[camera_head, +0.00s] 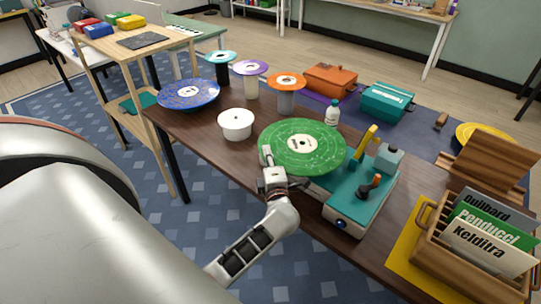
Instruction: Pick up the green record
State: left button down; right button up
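The green record (326,142) has a pale centre label and is at the middle of the table, over the left part of a teal record player (352,205). Its left side reaches past the player; I cannot tell whether it rests on the player or is held above it. My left gripper (268,160) is at the record's near left edge, with one finger showing against the rim. The other finger is not clear, so I cannot tell whether it grips the record. My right gripper is not in view.
On the brown table (208,138) are a blue record (175,95), a white round tub (235,124), several stands topped with small discs, and a small bottle (332,113). A wooden crate of sleeves (455,266) stands at right. The yellow tonearm (366,140) is close to the record.

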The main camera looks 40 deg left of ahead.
pick_arm(q)
notch_tip(320, 180, up, 9)
jog(key=shift+f+p, duration=0.1)
jog(key=shift+p, duration=0.7)
notch_tip(320, 180, up, 10)
jog(key=p, duration=0.1)
jog(key=shift+f, duration=0.15)
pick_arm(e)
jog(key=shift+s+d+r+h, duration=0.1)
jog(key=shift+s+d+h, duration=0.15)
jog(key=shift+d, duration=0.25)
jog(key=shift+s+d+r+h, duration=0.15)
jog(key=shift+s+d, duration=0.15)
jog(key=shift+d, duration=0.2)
